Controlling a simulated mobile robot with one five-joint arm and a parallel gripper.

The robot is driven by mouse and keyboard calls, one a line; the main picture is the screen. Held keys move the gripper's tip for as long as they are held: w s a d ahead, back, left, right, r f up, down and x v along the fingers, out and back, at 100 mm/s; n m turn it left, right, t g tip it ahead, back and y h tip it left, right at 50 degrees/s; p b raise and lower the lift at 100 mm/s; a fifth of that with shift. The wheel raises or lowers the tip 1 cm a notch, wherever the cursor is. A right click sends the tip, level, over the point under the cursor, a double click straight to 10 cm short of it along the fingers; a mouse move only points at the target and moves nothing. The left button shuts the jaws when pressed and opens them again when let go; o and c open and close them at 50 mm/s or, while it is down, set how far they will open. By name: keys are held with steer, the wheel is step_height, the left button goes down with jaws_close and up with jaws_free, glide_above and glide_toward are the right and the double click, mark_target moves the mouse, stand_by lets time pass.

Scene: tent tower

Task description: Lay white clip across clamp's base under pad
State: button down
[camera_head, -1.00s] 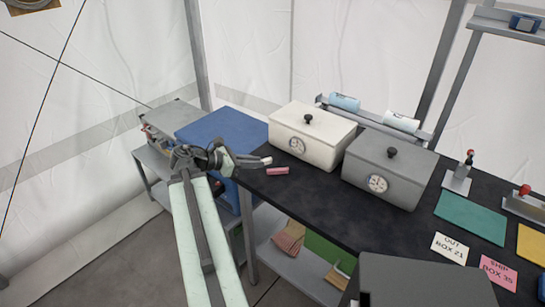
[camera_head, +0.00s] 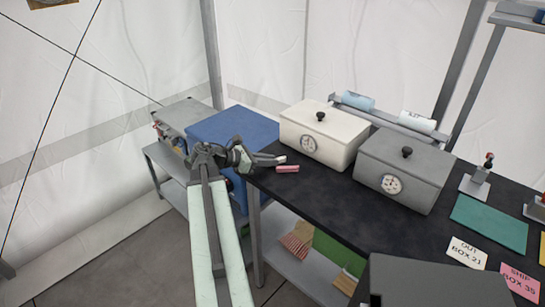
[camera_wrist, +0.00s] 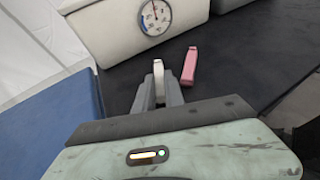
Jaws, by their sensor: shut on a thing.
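My gripper (camera_head: 276,160) is shut on the white clip (camera_wrist: 158,78), whose pale end sticks out beyond the fingers in the wrist view. It is at the left end of the dark tabletop, close to a pink clip (camera_head: 288,169) that lies on the table. The pink clip (camera_wrist: 189,66) is just right of the white clip in the wrist view, apart from it. At the far right, a red-topped upright device on a grey base plate (camera_head: 473,187) looks like a clamp. A second one (camera_head: 537,208) is cut off by the picture edge. Their pads cannot be made out.
A white box with a dial (camera_head: 325,135) and a grey box with a dial (camera_head: 405,170) stand on the dark table (camera_head: 330,205). A blue box (camera_head: 235,130) is left of the table. A green mat (camera_head: 490,222) and labelled cards lie at right. The front strip is clear.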

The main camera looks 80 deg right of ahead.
steer(key=shift+f, duration=0.1)
steer(key=c, duration=1.7)
jaws_free()
steer(key=shift+r, duration=0.3)
steer(key=p+v, duration=0.4)
steer(key=v, duration=0.7)
steer(key=shift+w+a+p, duration=0.25)
steer(key=shift+w+p, duration=0.05)
steer(key=shift+w, duration=0.05)
